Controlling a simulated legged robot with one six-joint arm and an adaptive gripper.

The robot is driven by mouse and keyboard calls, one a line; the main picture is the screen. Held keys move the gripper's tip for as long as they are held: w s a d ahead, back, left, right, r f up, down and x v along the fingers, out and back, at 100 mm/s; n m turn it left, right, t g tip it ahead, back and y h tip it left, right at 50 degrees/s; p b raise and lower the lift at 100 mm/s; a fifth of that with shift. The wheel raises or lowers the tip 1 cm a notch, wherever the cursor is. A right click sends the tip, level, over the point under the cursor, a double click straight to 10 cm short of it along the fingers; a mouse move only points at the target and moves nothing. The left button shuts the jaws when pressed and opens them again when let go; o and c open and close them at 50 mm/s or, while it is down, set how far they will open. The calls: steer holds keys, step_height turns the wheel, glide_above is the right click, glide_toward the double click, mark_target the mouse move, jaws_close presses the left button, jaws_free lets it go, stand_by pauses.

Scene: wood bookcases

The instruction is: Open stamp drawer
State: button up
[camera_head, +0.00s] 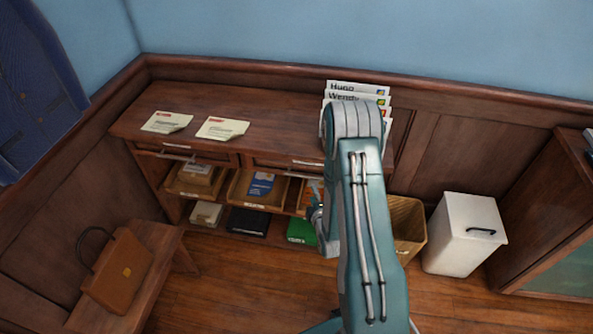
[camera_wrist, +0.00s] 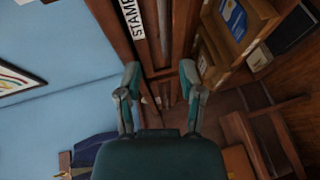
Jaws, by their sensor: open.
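In the wrist view a white label reading "STAMP", cut off at the top edge, sits on a brown wooden drawer front (camera_wrist: 151,12). A long bar runs beside the label. My gripper (camera_wrist: 160,80) is open and empty, its two fingers apart, with the drawer front seen beyond and between them. I cannot tell whether either finger touches it. In the head view the desk has two drawer fronts; the right one (camera_head: 285,163) is probably the stamp drawer, and it looks shut. My gripper (camera_head: 318,205) is low before it, mostly hidden by my arm.
Two cards (camera_head: 221,128) lie on the desk top (camera_head: 255,107), with a name-card rack (camera_head: 357,90) at its right. Open trays (camera_head: 237,188) sit under the drawers. A wicker basket (camera_head: 408,222), white bin (camera_head: 465,235) and bench with a brown bag (camera_head: 120,270) flank the floor.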

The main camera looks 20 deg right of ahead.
mark_target(306, 177)
steer(key=x, duration=1)
steer(key=shift+w+f, duration=0.35)
steer(key=shift+f, duration=0.1)
jaws_close()
